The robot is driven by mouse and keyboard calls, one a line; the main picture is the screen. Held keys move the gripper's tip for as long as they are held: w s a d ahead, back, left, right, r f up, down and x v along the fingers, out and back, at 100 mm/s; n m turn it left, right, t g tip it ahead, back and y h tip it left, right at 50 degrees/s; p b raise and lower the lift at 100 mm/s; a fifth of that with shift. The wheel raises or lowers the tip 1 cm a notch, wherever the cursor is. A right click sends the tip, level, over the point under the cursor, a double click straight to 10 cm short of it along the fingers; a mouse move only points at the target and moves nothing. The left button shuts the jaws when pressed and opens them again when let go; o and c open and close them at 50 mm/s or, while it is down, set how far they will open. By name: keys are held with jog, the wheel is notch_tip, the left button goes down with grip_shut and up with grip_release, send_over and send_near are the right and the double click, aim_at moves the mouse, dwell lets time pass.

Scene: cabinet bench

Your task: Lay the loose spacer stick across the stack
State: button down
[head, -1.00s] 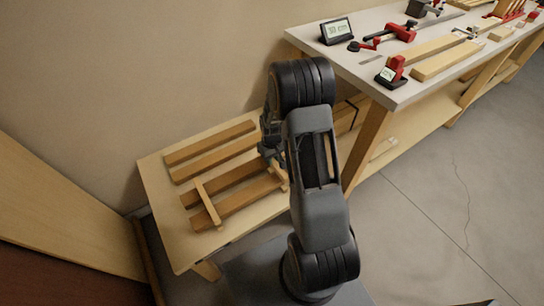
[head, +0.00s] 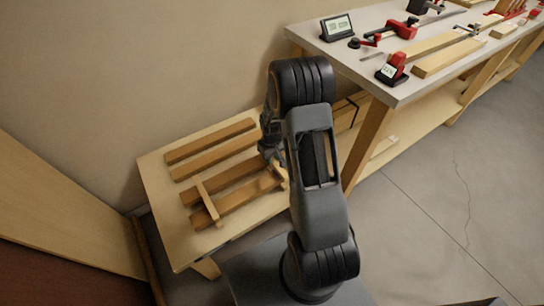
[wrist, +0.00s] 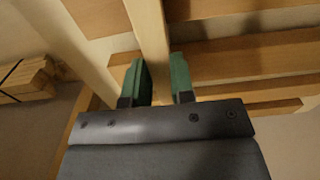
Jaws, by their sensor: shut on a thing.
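The loose spacer stick (wrist: 148,30) is a pale, narrow wooden strip. In the wrist view it runs up the picture from between the green fingertips of my gripper (wrist: 158,82), which is shut on it. In the head view the stick (head: 281,174) shows at the right end of the front boards, partly behind my arm. The stack (head: 230,192) has brown boards lying side by side on a low table, with another spacer stick (head: 209,203) across their left part. I cannot tell whether the held stick touches the boards. My gripper is mostly hidden in the head view (head: 272,158).
Two more boards (head: 210,150) lie behind on the low table (head: 160,213), near the wall. A grey-topped bench (head: 400,90) with clamps and wood pieces stands to the right. Wood pieces (wrist: 27,80) lie at the left in the wrist view.

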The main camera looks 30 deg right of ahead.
jog(key=shift+f, duration=0.35)
jog(key=c, duration=0.9)
grip_release()
jog(key=shift+c, duration=0.6)
jog(key=shift+r, duration=0.1)
notch_tip(320, 180, up, 10)
jog(key=p, duration=0.7)
